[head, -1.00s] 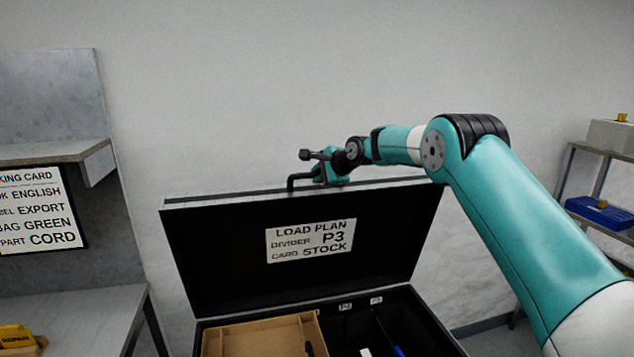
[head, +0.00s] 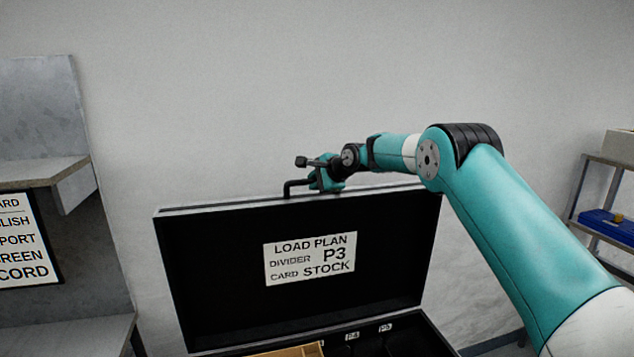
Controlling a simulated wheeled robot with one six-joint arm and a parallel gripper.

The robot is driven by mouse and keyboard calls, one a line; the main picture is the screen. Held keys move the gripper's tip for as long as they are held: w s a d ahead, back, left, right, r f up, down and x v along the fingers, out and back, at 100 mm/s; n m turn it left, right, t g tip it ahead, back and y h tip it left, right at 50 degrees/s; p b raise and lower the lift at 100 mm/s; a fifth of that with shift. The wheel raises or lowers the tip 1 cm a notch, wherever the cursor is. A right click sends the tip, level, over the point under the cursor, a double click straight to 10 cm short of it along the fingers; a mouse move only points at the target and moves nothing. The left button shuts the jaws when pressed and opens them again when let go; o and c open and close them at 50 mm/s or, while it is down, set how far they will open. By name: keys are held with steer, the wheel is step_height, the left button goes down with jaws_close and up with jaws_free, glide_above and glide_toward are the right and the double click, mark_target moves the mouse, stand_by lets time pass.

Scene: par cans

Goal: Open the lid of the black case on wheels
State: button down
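The black case (head: 405,340) stands at the bottom middle of the head view. Its lid (head: 210,280) is raised and stands steeply up, its inner face toward me with a white load plan label (head: 310,259).
A cardboard box (head: 290,350) and small labelled slots are inside the case. A grey bench with a shelf (head: 45,172) and a sign (head: 22,240) is at left. A rack with a blue bin (head: 606,224) is at right. A plain wall stands behind the lid.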

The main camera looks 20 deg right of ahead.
steer(key=c, duration=1.1)
jaws_free()
steer(key=b+v, duration=0.7)
steer(key=v, duration=1)
steer(key=shift+s+r, duration=0.1)
steer(key=shift+r, duration=0.15)
steer(key=s+a+f+n+g, duration=0.3)
steer(key=s+a+n, duration=0.35)
steer(key=s, duration=0.45)
steer(key=s+a+f+n+g, duration=0.3)
steer(key=s+a+n, duration=0.3)
steer(key=s+a, duration=0.3)
steer(key=s+f+n+g, duration=0.1)
steer(key=s+f+n, duration=0.2)
steer(key=s, duration=0.5)
steer(key=s+f+n+g+b, duration=0.1)
steer(key=s+f+n+g, duration=0.1)
steer(key=s, duration=0.6)
steer(key=s+a+f+n+g, duration=0.1)
steer(key=s+f+n, duration=0.3)
steer(key=s+n, duration=0.2)
steer(key=shift+s+h, duration=0.3)
steer(key=shift+s, duration=0.8)
